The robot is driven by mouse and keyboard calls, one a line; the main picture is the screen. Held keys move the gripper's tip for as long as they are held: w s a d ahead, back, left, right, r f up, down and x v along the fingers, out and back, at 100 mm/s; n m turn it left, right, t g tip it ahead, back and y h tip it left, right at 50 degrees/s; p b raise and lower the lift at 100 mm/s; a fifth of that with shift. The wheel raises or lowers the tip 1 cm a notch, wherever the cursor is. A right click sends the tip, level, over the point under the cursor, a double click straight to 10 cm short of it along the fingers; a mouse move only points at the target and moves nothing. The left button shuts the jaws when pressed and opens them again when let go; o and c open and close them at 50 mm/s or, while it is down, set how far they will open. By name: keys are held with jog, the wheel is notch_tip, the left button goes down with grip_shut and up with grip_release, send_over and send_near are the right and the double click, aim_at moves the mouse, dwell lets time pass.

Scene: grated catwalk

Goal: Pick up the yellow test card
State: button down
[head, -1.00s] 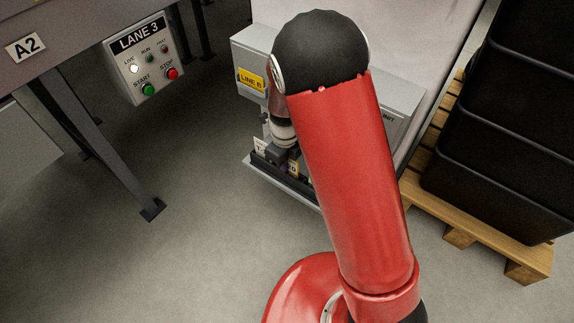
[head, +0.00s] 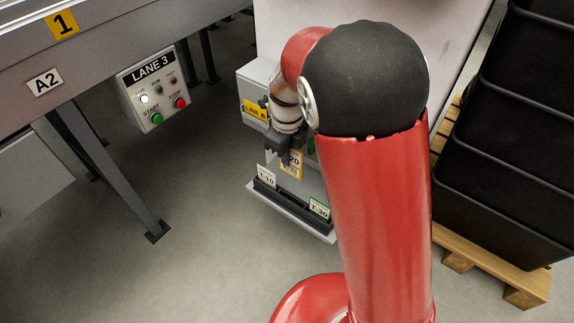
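The yellow-edged test card (head: 292,168), with "20" partly readable, hangs upright from my gripper (head: 287,150). My gripper is shut on the card's upper part, and its fingers hide part of the print. The card appears raised above the dark card rack (head: 289,198). A white T-10 card (head: 266,176) stands at the rack's left end. A green-edged T-30 card (head: 319,209) stands at its right end. The rack's middle is bare.
A grey cabinet with a yellow LINE B label (head: 255,110) stands behind the rack. A LANE 3 button box (head: 152,88) hangs under the conveyor (head: 105,52) at left. Black crates (head: 505,165) stand on a wooden pallet (head: 485,262) at right. Floor at lower left is clear.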

notch_tip(320, 180, up, 12)
jog(key=shift+r+p, duration=0.25)
jog(key=shift+p, duration=0.85)
jog(key=shift+s, duration=0.1)
